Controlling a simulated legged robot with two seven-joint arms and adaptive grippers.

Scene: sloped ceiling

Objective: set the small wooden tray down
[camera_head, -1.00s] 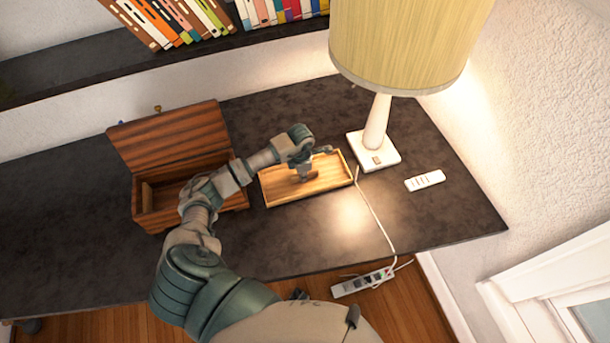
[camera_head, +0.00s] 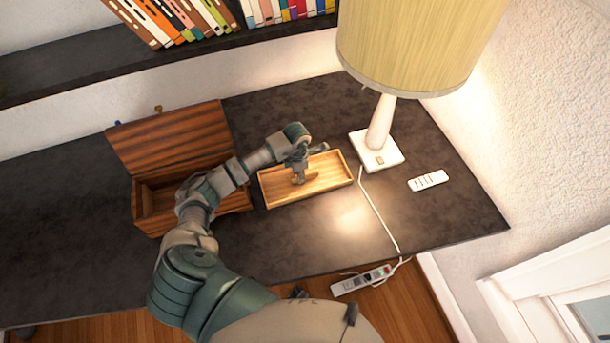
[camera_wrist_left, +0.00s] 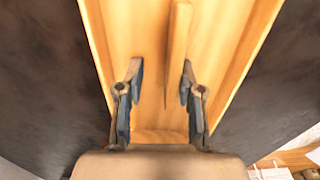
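The small wooden tray (camera_head: 335,182) is light wood, shallow and rectangular, and looks level on the dark desk, between the wooden box and the lamp. My left gripper (camera_head: 299,178) is over its inside, pointing down. In the left wrist view the tray's floor (camera_wrist_left: 150,105) lies below the fingers, and a narrow wooden bar (camera_wrist_left: 178,50) runs lengthwise. My left gripper (camera_wrist_left: 162,78) has its fingers apart. The bar is close to the right finger, with a clear gap to the left one; contact is unclear. My right gripper is out of view.
The lidded wooden box (camera_head: 150,222) stands open at left. The lamp base (camera_head: 376,151) is just right of the tray, its cord (camera_head: 377,215) running past the tray's right end. A white remote (camera_head: 428,181) lies further right. The desk (camera_head: 300,238) is clear in front.

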